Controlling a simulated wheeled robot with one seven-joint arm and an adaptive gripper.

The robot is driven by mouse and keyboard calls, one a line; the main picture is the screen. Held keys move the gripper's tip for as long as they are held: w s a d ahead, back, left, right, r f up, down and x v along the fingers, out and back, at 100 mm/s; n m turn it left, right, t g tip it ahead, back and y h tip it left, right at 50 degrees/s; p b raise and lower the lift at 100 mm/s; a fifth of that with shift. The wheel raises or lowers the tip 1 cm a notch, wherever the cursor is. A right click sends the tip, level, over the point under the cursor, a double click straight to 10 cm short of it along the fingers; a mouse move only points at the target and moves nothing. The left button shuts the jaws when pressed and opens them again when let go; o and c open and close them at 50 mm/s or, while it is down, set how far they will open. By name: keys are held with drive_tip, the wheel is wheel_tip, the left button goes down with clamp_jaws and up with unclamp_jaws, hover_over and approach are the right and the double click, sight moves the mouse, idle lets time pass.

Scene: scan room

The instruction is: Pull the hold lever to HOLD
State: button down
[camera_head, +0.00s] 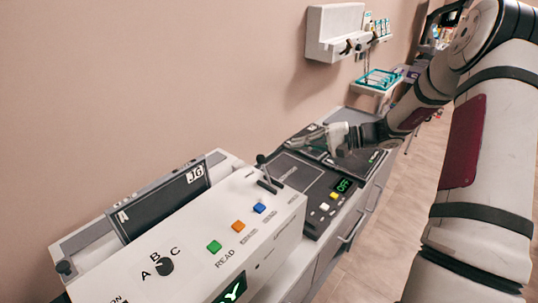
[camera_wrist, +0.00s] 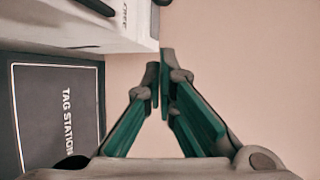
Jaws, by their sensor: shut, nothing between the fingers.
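The hold lever (camera_head: 262,166) is a thin stick with a dark knob, standing up from a dark slot at the far end of the white console (camera_head: 284,205). The small print beside it is too small to read. My gripper (camera_head: 292,143) is beyond the lever in the head view, above the counter and apart from the lever. In the wrist view my gripper (camera_wrist: 160,78) is shut and empty, its green fingers meeting at the tips. A white box edge (camera_wrist: 135,30) lies close above left of the tips. Dark parts at the top edge are cut off, so I cannot tell if one is the lever.
The console carries green, orange and blue buttons (camera_head: 239,225) and a dial (camera_head: 166,266). A dark panel marked TAG STATION (camera_wrist: 60,115) lies at left in the wrist view. A display reading OFF (camera_head: 343,185) sits beyond the console. A white wall unit (camera_head: 330,30) hangs behind.

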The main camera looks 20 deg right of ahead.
sight(265, 170)
drive_tip(key=shift+w+d+f+t, duration=0.25)
drive_tip(key=shift+d+f+t, duration=0.05)
drive_tip(key=shift+d, duration=0.15)
drive_tip(key=p+x, duration=0.1)
drive_tip(key=x, duration=0.9)
drive_tip(key=shift+s+a+r+p, duration=0.2)
drive_tip(key=shift+s+p, duration=0.1)
drive_tip(key=shift+s, duration=0.35)
drive_tip(key=shift+s+a+r+p, duration=0.15)
drive_tip(key=shift+s+p, duration=0.1)
drive_tip(key=shift+s, duration=0.4)
drive_tip(key=shift+s+a+r+p, duration=0.1)
drive_tip(key=shift+s+a+p, duration=0.15)
drive_tip(key=shift+s, duration=0.4)
